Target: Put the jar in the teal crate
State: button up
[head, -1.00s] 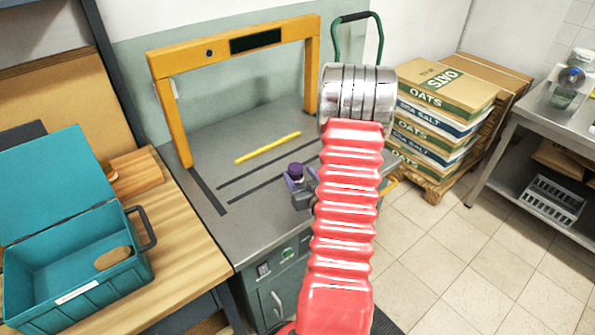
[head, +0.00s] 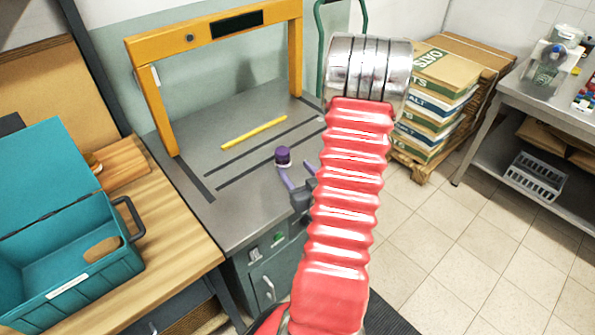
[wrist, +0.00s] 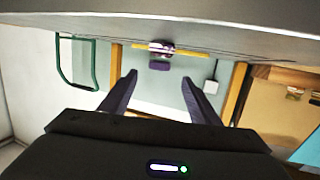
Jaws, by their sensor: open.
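The jar (head: 283,156), with a purple lid, stands upright on the grey bench (head: 236,222) near its front right part. My gripper (head: 294,173) is open, just on the near side of the jar; the jar is not in its grip. In the wrist view, which looks upside down, the jar (wrist: 160,47) sits beyond and between the two spread fingers (wrist: 160,78), with a visible gap. The teal crate (head: 100,279) stands on the wooden counter at left, its lid raised. A brown oval object (head: 102,249) lies inside it.
A yellow arch (head: 152,112) spans the back of the bench, and a yellow bar (head: 254,132) lies under it. A dark handle (head: 130,217) sticks out from the crate's right side. Stacked sacks (head: 440,75) and a steel table (head: 540,95) are at right, with clear tiled floor between.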

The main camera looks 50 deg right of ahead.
dwell(0.4)
jog(key=shift+w+a+r, duration=0.1)
jog(key=shift+w+r, duration=0.1)
jog(key=shift+w, duration=0.15)
jog(key=w+a+r+n+g+y, duration=0.2)
jog(key=w+a+r, duration=0.2)
jog(key=a+r, duration=0.3)
jog(key=w+a+r+n+g+y, duration=0.1)
jog(key=w+a+r+g, duration=0.1)
jog(key=w+a+r, duration=0.5)
jog(key=s+a+r+n+g+y, duration=0.1)
jog(key=s+a+r, duration=0.1)
jog(key=s+a, duration=0.3)
jog(key=s+a+r+n+g+y, duration=0.1)
jog(key=s+a, duration=0.5)
jog(key=a, duration=0.6)
jog(key=s+a+r+n+g+y, duration=0.1)
jog(key=s+a+r+g+y, duration=0.1)
jog(key=s+a, duration=0.4)
jog(key=a+r, duration=0.1)
jog(key=a, duration=0.2)
jog(key=shift+r+y, duration=0.25)
jog(key=shift+y, duration=0.15)
jog(key=shift+o, duration=0.6)
